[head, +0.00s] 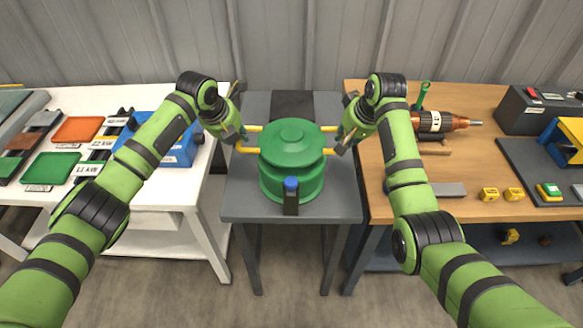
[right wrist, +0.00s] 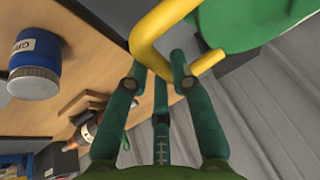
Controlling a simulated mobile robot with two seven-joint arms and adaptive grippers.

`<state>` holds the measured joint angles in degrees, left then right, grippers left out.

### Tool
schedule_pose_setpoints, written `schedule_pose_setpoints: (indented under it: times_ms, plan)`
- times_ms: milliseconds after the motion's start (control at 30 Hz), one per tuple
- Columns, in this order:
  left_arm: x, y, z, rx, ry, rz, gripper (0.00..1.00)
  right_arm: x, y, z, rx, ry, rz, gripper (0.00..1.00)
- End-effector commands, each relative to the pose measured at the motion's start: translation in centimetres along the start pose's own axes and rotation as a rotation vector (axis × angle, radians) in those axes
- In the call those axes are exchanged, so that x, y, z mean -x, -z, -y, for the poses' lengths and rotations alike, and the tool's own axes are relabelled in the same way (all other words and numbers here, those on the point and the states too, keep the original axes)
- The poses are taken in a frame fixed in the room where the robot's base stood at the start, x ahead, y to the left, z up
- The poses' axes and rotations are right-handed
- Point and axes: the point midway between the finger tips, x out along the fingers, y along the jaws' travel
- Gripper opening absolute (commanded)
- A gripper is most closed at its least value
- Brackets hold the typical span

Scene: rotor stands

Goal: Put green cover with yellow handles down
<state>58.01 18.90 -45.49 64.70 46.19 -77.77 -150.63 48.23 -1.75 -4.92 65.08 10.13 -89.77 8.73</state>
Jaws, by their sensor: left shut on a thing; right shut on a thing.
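The green cover (head: 291,140) is a round, stepped lid with yellow handles. In the head view it is level over a green round housing (head: 290,187) on the grey middle table; whether it touches the housing is unclear. My left gripper (head: 243,141) is shut on the left yellow handle (head: 251,150). My right gripper (head: 340,145) is shut on the right yellow handle (head: 329,152). In the right wrist view the bent yellow handle (right wrist: 150,50) passes between the fingers of my right gripper (right wrist: 157,75), with the green cover (right wrist: 265,22) beyond it.
A dark post with a blue top (head: 291,196) stands in front of the housing. The left white table holds a blue box (head: 178,150) and coloured trays. The right wooden table holds a rotor (head: 440,122) and yellow items. A blue jar (right wrist: 36,65) shows in the right wrist view.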

Motion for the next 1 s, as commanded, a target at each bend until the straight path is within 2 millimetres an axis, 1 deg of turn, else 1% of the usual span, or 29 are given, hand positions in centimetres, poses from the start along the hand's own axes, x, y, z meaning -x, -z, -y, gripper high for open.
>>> schedule_pose_setpoints:
  times_ms: [33,333,567,1000]
  plan:
    - [0.2,-0.2,-0.1,0.000,-0.001,0.006,0.00,0.2,0.2,-0.1,0.001,-0.001,-0.005,0.00]
    - [0.2,-0.2,-0.1,0.000,-0.001,0.006,0.00,0.2,0.2,-0.1,0.001,-0.001,-0.005,0.00]
    - [-0.2,-0.1,-0.1,0.000,-0.001,0.005,0.00,-0.2,0.0,-0.1,0.001,-0.001,-0.005,0.00]
    - [-2.3,0.8,-0.6,0.000,-0.001,0.005,0.00,-2.3,-0.8,-0.6,0.001,-0.002,-0.005,0.00]
